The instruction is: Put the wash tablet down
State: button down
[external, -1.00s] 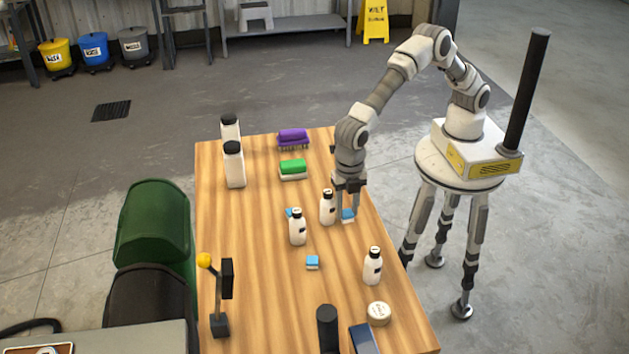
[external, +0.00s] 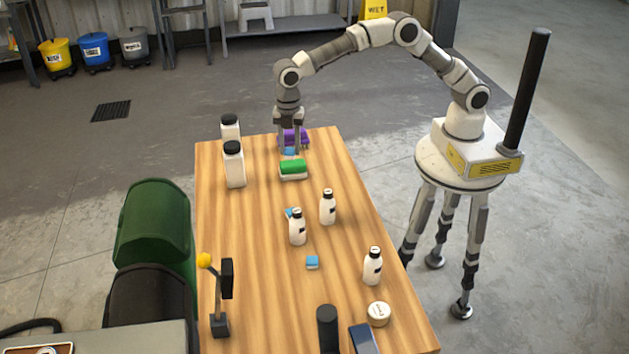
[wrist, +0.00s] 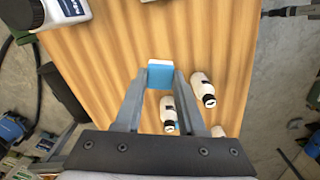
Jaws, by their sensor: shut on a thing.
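My gripper (external: 290,147) is shut on a blue and white wash tablet (external: 290,152) near the far end of the wooden table (external: 255,270). In the external view the tablet appears between the purple brush (external: 296,134) and the green-topped block (external: 293,168); I cannot tell whether it touches the table. In the wrist view the tablet (wrist: 160,74) sits between my two fingertips (wrist: 162,84). Another blue tablet (external: 312,262) lies mid-table. A further one (external: 289,213) is partly hidden behind a small white bottle (external: 298,228).
Two larger white bottles with black caps (external: 234,165) stand left of my gripper. More small white bottles (external: 327,208) (external: 373,267) stand further down the table. A round tin (external: 378,313) and a black cylinder (external: 327,327) are at the near end. The table's middle left is clear.

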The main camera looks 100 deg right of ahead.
jog(key=s+d+m, duration=0.3)
jog(key=d+m, duration=0.2)
jog(key=d, duration=2.9)
send_over(265, 156)
jog(key=f, duration=1.1)
jog(key=shift+s+d+f+b, duration=0.25)
jog(key=shift+s+f+b, duration=0.05)
jog(key=shift+b, duration=0.05)
jog(key=shift+w+a+f, duration=0.25)
jog(key=shift+w+a, duration=0.05)
jog(key=shift+w, duration=0.05)
jog(key=shift+f, duration=0.15)
jog(key=shift+f+b, duration=0.4)
jog(key=shift+f, duration=1.45)
